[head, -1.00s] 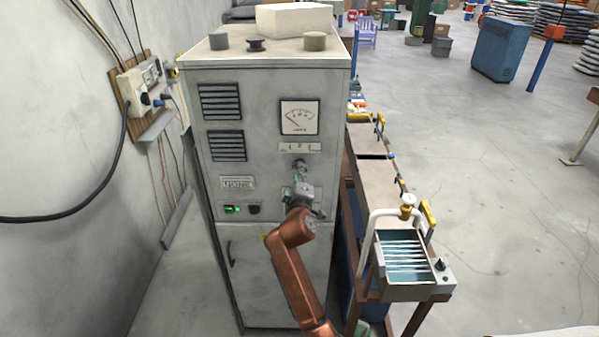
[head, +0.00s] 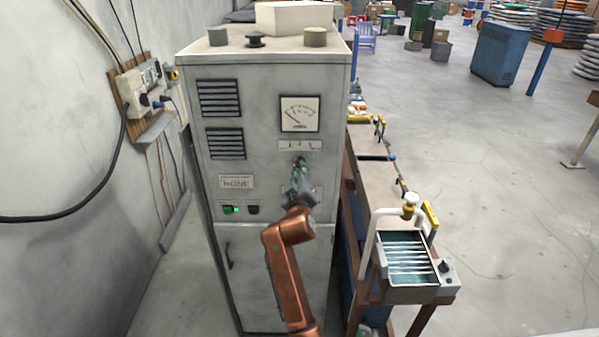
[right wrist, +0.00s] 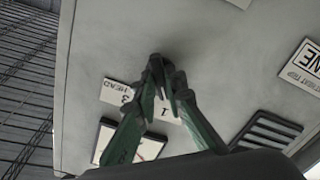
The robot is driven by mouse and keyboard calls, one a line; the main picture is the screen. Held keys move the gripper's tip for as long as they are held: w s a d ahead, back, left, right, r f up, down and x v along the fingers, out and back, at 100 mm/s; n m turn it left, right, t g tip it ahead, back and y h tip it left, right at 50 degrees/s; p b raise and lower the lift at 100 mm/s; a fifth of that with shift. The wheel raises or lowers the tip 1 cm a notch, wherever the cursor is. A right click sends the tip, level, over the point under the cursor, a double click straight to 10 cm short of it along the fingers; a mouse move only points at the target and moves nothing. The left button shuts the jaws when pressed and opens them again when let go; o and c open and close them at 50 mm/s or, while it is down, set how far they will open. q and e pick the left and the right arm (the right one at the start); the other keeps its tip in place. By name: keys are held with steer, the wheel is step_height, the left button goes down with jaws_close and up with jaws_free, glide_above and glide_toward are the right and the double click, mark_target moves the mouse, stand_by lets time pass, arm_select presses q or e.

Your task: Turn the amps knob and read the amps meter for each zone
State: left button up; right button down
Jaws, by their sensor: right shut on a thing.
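The grey cabinet (head: 270,190) stands in front of me. Its square amps meter (head: 299,114) has a needle pointing to the upper left; I cannot read the numbers. A selector label (head: 300,145) with small numerals sits just below the meter. The dark amps knob (head: 300,160) is under that label, largely hidden by my right gripper (head: 300,167). In the right wrist view, the green fingers (right wrist: 167,68) close on the dark knob (right wrist: 178,50). The label (right wrist: 120,94) and meter (right wrist: 150,149) show partly behind the fingers. My left gripper is not in view.
A white nameplate (head: 236,182) and a lit green switch (head: 231,209) are on the cabinet's left side. A water bath (head: 408,291) with a bent pipe and a long bench (head: 372,180) stand close on the right.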

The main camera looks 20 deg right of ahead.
steer(key=shift+f, duration=0.1)
stand_by(0.4)
steer(key=c, duration=2)
jaws_free()
step_height(320, 180, up, 10)
steer(key=shift+r, duration=0.1)
